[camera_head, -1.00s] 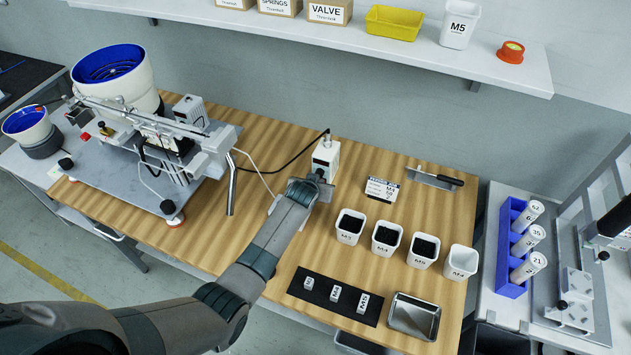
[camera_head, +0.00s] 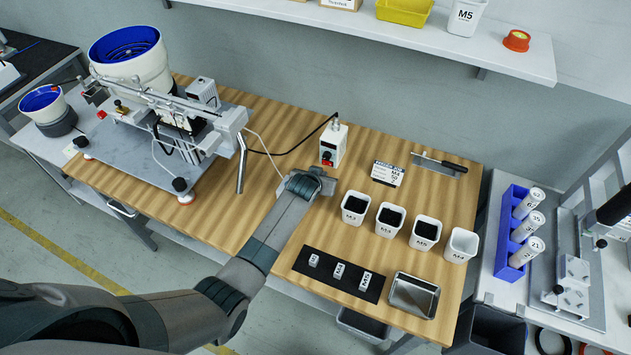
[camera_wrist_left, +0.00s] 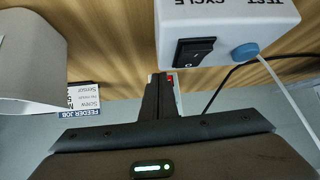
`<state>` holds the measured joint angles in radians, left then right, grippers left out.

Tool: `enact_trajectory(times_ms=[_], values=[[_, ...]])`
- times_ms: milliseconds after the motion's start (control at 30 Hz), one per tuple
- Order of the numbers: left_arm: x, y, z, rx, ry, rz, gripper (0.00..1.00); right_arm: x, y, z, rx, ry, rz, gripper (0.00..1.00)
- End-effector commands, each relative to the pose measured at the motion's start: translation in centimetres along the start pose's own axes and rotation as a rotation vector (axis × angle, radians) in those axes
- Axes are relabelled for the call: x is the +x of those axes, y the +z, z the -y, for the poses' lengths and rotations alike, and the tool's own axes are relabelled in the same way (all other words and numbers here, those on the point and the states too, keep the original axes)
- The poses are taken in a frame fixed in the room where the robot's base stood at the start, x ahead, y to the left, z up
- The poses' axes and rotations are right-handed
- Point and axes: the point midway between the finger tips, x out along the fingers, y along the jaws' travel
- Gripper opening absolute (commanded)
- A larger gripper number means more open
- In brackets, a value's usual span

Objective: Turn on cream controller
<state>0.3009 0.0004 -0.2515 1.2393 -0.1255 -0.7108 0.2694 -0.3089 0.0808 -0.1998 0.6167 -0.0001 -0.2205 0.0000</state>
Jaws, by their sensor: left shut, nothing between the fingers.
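The cream controller (camera_head: 333,143) is a pale upright box on the wooden bench, with a red and black switch low on its front. My left gripper (camera_head: 322,182) is in front of it, apart from it and shut with nothing between the fingers. In the left wrist view, which is upside down, the shut black fingers (camera_wrist_left: 160,95) cover most of a small pale thing with a red spot. A nearer white box (camera_wrist_left: 225,30) marked TEST CYCLE has a black rocker switch (camera_wrist_left: 195,51). My arm appears to hide that box in the head view. My right gripper is out of view.
Several white screw cups (camera_head: 355,208) stand to the right of my gripper. A label card (camera_head: 388,173) stands behind them. The screw feeder (camera_head: 165,130) fills the left side of the bench. A black cable (camera_head: 290,155) runs to the controller.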

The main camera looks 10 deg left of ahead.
Motion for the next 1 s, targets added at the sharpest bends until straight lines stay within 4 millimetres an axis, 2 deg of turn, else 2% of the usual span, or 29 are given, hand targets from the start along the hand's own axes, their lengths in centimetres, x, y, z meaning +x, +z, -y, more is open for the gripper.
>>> enact_trajectory(times_ms=[300, 700, 1000], values=[[-2.9, 0.1, 0.0, -0.001, 0.001, -0.002, 0.00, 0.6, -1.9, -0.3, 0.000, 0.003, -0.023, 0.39], [-7.5, 0.0, 0.0, -0.001, 0.001, -0.001, 0.00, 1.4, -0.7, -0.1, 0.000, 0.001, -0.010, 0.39], [-8.8, 0.0, 0.0, 0.000, 0.001, 0.000, 0.00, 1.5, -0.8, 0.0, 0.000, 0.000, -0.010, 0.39]])
